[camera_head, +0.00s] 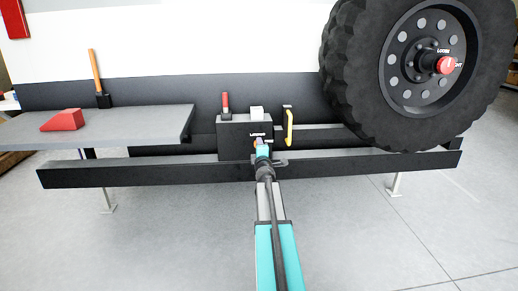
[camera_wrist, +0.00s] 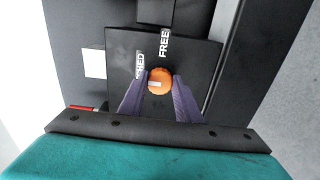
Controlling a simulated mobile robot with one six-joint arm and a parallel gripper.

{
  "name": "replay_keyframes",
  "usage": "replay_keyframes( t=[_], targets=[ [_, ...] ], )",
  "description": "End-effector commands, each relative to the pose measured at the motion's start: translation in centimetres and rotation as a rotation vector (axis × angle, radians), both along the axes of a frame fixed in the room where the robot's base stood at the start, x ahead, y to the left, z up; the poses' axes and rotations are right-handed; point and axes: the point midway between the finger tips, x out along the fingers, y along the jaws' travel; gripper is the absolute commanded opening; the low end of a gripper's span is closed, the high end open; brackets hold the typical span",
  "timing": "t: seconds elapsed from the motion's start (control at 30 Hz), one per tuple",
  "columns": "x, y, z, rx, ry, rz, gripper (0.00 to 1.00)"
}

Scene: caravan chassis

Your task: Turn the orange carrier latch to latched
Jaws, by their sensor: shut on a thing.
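The orange carrier latch (camera_wrist: 160,77) is a round knob on a dark plate in the wrist view. A pale mark on its face lies toward its left side. The plate has a FREE label above the knob and a partly hidden label ending in "HED" at its upper left. My gripper (camera_wrist: 159,84) has its two purple fingers on either side of the knob, shut on it. In the head view my gripper (camera_head: 262,147) is at the front of the dark box on the chassis, and it mostly hides the latch there.
A dark box (camera_head: 232,143) carries a red-handled lever (camera_head: 225,101) and a white block (camera_head: 257,112). A yellow handle (camera_head: 289,127) stands to its right. A large wheel (camera_head: 400,75) is at right. A grey shelf (camera_head: 130,122) with a red wedge (camera_head: 63,119) is at left.

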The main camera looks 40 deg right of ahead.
Motion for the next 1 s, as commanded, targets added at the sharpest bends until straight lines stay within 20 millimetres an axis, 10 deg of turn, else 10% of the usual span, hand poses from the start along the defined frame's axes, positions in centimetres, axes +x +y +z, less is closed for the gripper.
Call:
replay_keyframes(
  t=[0.53, 0.57, 0.63, 1.0],
  targets=[
    [0.07, 0.13, -0.05, -0.028, 0.024, 0.002, 0.08],
    [0.07, 0.13, -0.05, -0.028, 0.024, 0.002, 0.35],
    [0.05, 0.11, -0.04, -0.028, 0.023, 0.002, 0.47],
    [-0.06, 0.07, 0.00, -0.026, 0.022, 0.000, 0.49]
  ],
)
